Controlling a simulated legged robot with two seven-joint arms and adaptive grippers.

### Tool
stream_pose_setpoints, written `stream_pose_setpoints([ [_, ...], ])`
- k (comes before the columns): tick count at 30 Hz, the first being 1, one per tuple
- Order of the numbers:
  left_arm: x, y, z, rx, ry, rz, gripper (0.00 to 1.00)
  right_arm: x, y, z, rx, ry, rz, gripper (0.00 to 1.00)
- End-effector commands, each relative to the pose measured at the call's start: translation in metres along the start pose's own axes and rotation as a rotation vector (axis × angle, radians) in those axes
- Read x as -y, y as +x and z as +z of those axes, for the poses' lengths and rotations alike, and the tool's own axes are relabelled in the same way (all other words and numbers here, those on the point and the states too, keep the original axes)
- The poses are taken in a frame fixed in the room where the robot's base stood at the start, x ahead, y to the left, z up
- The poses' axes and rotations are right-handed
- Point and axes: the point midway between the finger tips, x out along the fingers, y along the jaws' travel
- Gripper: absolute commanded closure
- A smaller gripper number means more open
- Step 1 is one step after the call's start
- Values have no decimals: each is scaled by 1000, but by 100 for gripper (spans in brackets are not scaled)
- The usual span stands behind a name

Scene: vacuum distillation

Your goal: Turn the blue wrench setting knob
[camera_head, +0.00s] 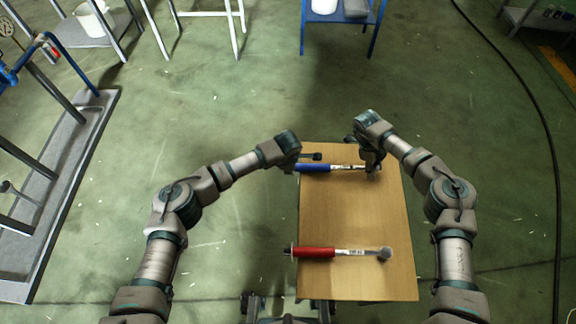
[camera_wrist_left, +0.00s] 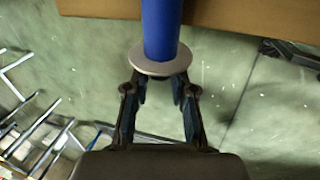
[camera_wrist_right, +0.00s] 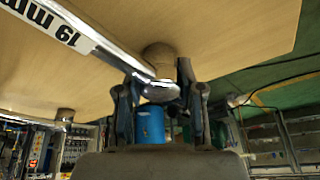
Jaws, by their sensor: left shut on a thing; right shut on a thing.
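The blue wrench (camera_head: 313,168) lies across the far end of the wooden table, its handle to the left and its head to the right. In the left wrist view its blue handle (camera_wrist_left: 161,28) ends in a round grey setting knob (camera_wrist_left: 160,66). My left gripper (camera_head: 296,164) is at this end, its fingers (camera_wrist_left: 157,84) shut on either side of the knob; the exact contact is partly hidden. My right gripper (camera_head: 371,166) is shut on the wrench's head end. The right wrist view shows the metal head (camera_wrist_right: 158,90) and a blue cylinder (camera_wrist_right: 150,122) between the fingers.
A red wrench (camera_head: 315,252) lies on the near part of the wooden table (camera_head: 350,212), with clear tabletop between the two wrenches. A metal frame (camera_head: 75,140) stands on the floor at left. A blue-legged stand (camera_head: 340,18) is at the back. A black cable (camera_head: 540,110) runs at right.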

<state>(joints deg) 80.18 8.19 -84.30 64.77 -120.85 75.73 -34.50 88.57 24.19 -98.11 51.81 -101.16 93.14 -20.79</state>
Motion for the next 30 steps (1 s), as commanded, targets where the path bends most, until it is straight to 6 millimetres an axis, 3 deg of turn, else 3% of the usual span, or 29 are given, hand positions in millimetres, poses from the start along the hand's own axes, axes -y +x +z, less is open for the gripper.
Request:
stream_pose_setpoints([
  [12, 1, 7, 0, -1, 21, -239, 100, 0, 2, 1, 1, 4, 3, 100],
  [24, 2, 7, 0, 4, 26, -265, 100, 0, 2, 1, 1, 5, 2, 100],
  [25, 2, 7, 0, 4, 26, -265, 73, 0, 2, 1, 1, 5, 2, 100],
  [27, 2, 7, 0, 4, 26, -265, 55, 0, 2, 1, 1, 5, 2, 100],
  [28, 2, 7, 0, 4, 26, -264, 50, 0, 2, 1, 1, 5, 2, 100],
  [30, 1, 6, 0, 5, 25, -261, 50, 0, 2, 1, 1, 5, 2, 100],
])
